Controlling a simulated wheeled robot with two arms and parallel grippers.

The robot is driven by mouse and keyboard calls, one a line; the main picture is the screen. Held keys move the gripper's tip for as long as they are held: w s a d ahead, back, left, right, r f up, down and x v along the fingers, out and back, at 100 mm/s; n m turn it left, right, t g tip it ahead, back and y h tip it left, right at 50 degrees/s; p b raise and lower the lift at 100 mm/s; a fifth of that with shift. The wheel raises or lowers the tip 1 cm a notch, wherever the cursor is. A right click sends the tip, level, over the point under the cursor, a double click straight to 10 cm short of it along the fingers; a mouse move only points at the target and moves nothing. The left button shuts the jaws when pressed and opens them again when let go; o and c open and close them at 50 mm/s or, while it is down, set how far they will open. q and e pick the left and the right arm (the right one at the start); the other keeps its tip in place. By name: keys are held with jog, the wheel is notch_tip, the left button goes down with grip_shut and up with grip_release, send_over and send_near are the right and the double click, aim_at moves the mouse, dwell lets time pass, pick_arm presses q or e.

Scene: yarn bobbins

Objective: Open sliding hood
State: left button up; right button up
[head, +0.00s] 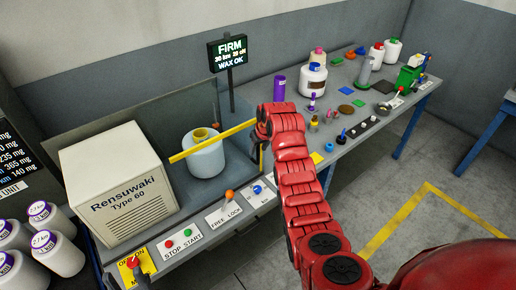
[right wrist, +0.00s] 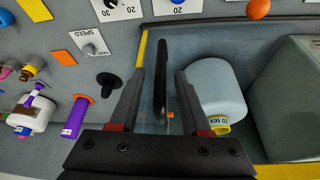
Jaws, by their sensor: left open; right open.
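The sliding hood (head: 212,141) is a clear panel with a yellow edge, beside the Rensuwaki Type 60 box (head: 112,180). A white bobbin (head: 204,157) with a yellow top stands behind the edge; it also shows in the right wrist view (right wrist: 216,88). My right gripper (head: 259,138) is at the right end of the hood. In the right wrist view its open fingers (right wrist: 160,85) stand on either side of a black upright handle (right wrist: 161,62). Gaps show beside the handle; contact is not clear. The hood's yellow strip (right wrist: 142,52) is by the left finger. My left gripper is not in view.
A control panel with START and STOP buttons (head: 180,240) and an orange-knobbed lever (head: 229,195) lies along the front. A sign on a post (head: 229,52) stands behind. Bobbins, a purple cylinder (head: 279,88) and small parts crowd the bench to the right.

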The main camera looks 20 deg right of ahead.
jog(key=shift+w+f, duration=0.25)
jog(key=shift+f, duration=0.45)
grip_shut()
dwell(1.1)
